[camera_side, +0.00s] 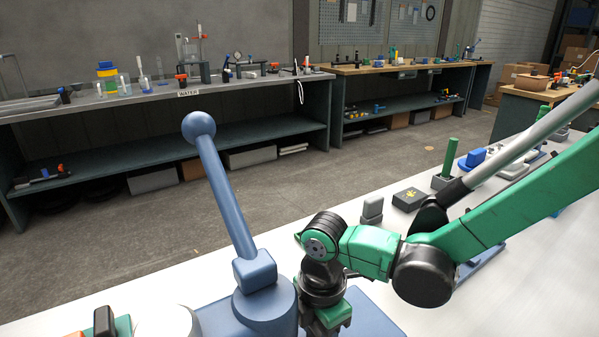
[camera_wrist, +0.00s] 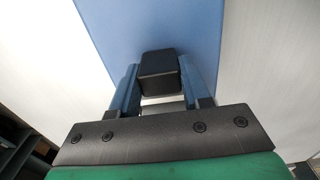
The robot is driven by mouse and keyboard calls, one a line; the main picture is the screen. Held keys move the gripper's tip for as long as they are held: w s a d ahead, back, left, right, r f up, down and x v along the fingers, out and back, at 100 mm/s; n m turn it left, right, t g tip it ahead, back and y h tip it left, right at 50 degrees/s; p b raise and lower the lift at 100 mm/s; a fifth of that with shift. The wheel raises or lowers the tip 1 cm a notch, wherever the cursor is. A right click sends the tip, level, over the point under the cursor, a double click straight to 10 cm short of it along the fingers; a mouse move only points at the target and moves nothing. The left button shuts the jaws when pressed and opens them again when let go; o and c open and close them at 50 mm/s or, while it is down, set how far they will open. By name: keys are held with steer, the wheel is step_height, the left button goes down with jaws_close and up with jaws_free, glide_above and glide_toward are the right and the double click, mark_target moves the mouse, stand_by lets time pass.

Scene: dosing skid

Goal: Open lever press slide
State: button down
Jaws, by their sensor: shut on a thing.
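A blue lever (camera_side: 222,192) with a round ball knob (camera_side: 198,126) stands up from a blue body (camera_side: 262,305) at the lower left of the side view. The lever leans a little to the left. My gripper (camera_side: 326,327) points down just right of this body, and its fingertips are cut off or hidden there. In the wrist view my gripper (camera_wrist: 160,88) is shut on a black block (camera_wrist: 160,70), with one finger on each side of it. A flat blue plate (camera_wrist: 155,25) lies beyond the block. I cannot tell whether the block is part of the press slide.
A white worktop (camera_side: 520,265) carries a dark box (camera_side: 410,198), a grey block (camera_side: 372,209) and a green post (camera_side: 447,160) at its back edge. A pale round part (camera_side: 168,322) sits left of the blue body. Benches with tools stand beyond the floor.

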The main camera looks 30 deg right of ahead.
mark_target(364, 317)
stand_by(0.4)
steer(key=d, duration=0.9)
steer(key=shift+a, duration=0.1)
steer(key=shift+c, duration=2)
jaws_free()
steer(key=shift+r, duration=2.8)
